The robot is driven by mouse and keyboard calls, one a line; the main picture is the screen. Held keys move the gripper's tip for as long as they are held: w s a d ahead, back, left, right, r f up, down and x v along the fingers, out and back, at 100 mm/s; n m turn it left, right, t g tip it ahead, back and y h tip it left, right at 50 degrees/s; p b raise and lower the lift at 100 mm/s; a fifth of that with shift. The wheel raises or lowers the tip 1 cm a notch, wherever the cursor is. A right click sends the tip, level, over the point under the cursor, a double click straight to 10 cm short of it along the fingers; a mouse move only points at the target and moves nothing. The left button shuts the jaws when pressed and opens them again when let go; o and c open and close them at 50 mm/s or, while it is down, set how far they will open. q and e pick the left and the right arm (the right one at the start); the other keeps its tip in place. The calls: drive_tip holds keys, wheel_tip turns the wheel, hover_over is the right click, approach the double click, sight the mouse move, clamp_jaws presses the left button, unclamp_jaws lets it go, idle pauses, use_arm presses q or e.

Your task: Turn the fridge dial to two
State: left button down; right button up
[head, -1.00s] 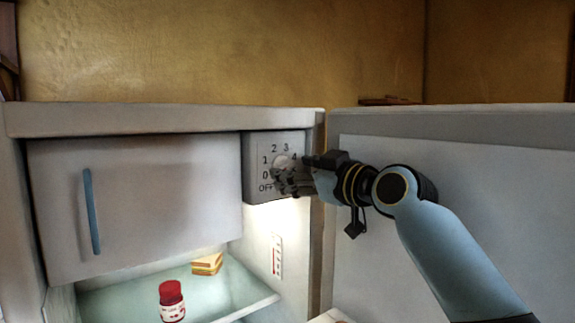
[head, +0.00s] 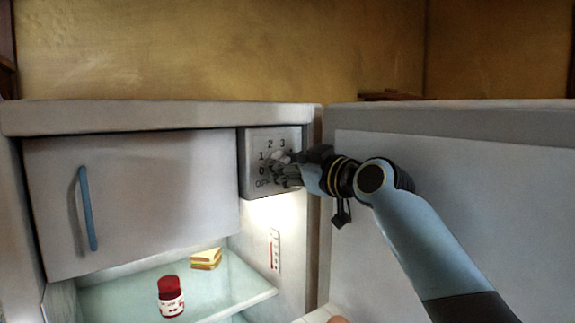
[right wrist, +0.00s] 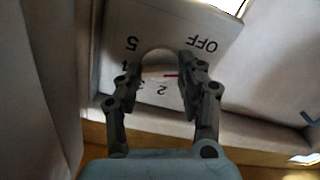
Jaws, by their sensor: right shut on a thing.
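A red mark on the dial points toward the right-hand finger in that view; the number there is hidden. The 2 shows just below the dial. My left gripper is out of view.
The fridge door (head: 450,175) stands open at the right, behind my right arm. A closed inner door (head: 150,200) with a blue handle (head: 87,208) is left of the panel. A red-lidded jar (head: 171,298) and a sandwich (head: 206,259) are on the shelf below.

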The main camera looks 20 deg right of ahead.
drive_tip(key=shift+m, duration=0.4)
drive_tip(key=shift+r+m+p, duration=0.1)
drive_tip(key=shift+m+p, duration=4)
drive_tip(key=shift+m, duration=4.3)
drive_tip(key=o, duration=1.2)
drive_tip(key=shift+c, duration=0.2)
